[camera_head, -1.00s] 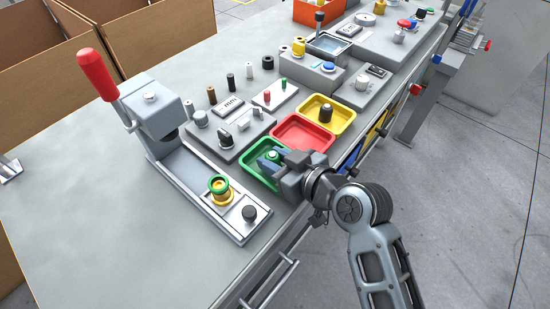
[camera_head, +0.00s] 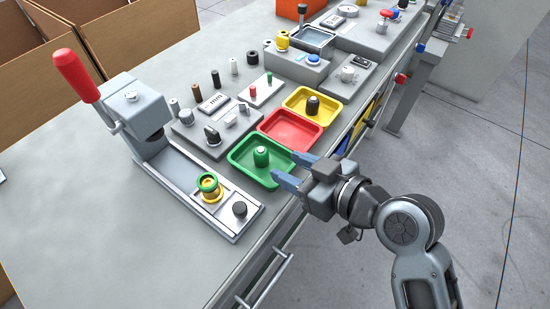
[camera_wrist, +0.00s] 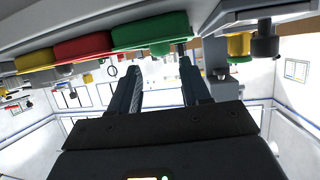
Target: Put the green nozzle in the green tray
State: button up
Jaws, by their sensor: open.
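The green nozzle (camera_head: 261,157) stands upright inside the green tray (camera_head: 240,164), near its middle. My gripper (camera_head: 289,171) is open and empty, at the right front edge of the green tray, with its blue-tipped fingers pointing at the tray and apart from the nozzle. In the wrist view the two fingers of my gripper (camera_wrist: 158,85) are spread apart, with the green tray (camera_wrist: 140,32) beyond them, seen from low and upside down.
Floor right of the bench is free.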

jog(key=v, duration=0.3)
jog(key=shift+s+d, duration=0.15)
jog(key=s+d+f+m+t+h, duration=0.2)
jog(key=s+d+f+m+h, duration=0.1)
jog(key=s+d, duration=0.35)
jog(key=s+d+f+m+t+h, duration=0.1)
jog(key=s+d+f+m+h, duration=0.1)
jog(key=s+d+m+h, duration=0.45)
jog(key=s+d+r+t, duration=0.1)
jog(key=s+r, duration=0.3)
jog(key=s, duration=0.4)
jog(key=s+d+r+t, duration=0.1)
jog(key=s+r, duration=0.2)
jog(key=s, duration=0.5)
jog(key=shift+s+r, duration=0.2)
jog(key=shift+r, duration=0.2)
jog(key=shift+n, duration=0.25)
